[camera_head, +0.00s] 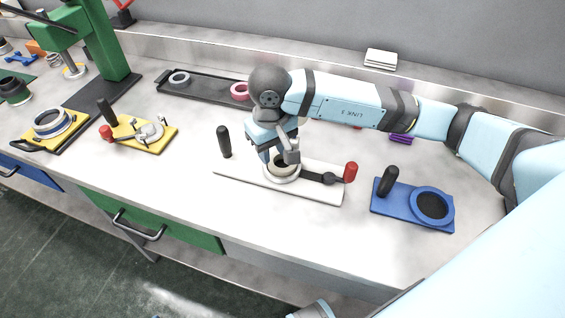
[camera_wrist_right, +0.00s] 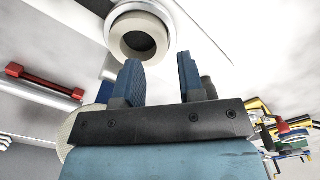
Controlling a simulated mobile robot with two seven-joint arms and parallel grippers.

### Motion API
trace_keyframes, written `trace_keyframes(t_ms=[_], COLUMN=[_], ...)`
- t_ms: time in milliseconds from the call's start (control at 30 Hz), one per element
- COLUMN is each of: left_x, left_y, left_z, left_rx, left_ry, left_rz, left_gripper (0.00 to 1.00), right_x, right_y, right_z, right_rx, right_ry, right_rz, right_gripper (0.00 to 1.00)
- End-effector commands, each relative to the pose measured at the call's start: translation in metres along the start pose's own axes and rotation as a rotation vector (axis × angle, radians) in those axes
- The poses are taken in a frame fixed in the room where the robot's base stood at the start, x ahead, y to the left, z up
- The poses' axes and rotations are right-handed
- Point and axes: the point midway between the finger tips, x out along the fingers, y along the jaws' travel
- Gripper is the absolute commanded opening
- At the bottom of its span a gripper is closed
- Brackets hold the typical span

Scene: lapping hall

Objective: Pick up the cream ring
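The cream ring (camera_head: 283,174) sits in the round seat of a white fixture plate (camera_head: 240,179) in the middle of the bench, partly hidden by my right gripper in the head view. My right gripper (camera_head: 277,158) points down just above the ring. In the right wrist view, the ring (camera_wrist_right: 115,40) lies just past the fingertips and a little left of the gap. The two blue fingers of my right gripper (camera_wrist_right: 158,75) are apart with nothing between them. My left gripper is not in view.
The white plate has a black post (camera_head: 224,142) and a red-knobbed clamp lever (camera_head: 350,173). A blue fixture (camera_head: 385,207) is to the right, a yellow one (camera_head: 162,133) to the left. Behind stands a black tray (camera_head: 208,90) with a grey ring and a pink ring (camera_head: 240,90).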

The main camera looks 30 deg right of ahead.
Motion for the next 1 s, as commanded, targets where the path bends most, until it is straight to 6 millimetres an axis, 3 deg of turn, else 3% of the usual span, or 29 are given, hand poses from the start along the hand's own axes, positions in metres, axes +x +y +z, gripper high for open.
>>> trace_keyframes(t_ms=[300, 600, 767, 1000], left_x=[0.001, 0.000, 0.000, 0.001], left_y=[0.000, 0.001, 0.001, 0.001], left_z=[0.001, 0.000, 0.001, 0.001], left_rx=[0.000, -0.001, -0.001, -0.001], left_ry=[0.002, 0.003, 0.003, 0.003], left_rz=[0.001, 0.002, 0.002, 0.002], left_gripper=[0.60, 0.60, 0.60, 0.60], right_x=[0.044, 0.050, 0.051, 0.052], right_y=[0.002, 0.002, 0.003, 0.003], right_z=[0.001, 0.001, 0.001, 0.001], right_rx=[0.001, 0.000, 0.001, 0.001], right_ry=[-0.004, -0.003, -0.004, -0.006], right_rz=[-0.002, 0.000, 0.001, 0.002], right_gripper=[0.36, 0.36, 0.00, 0.00])
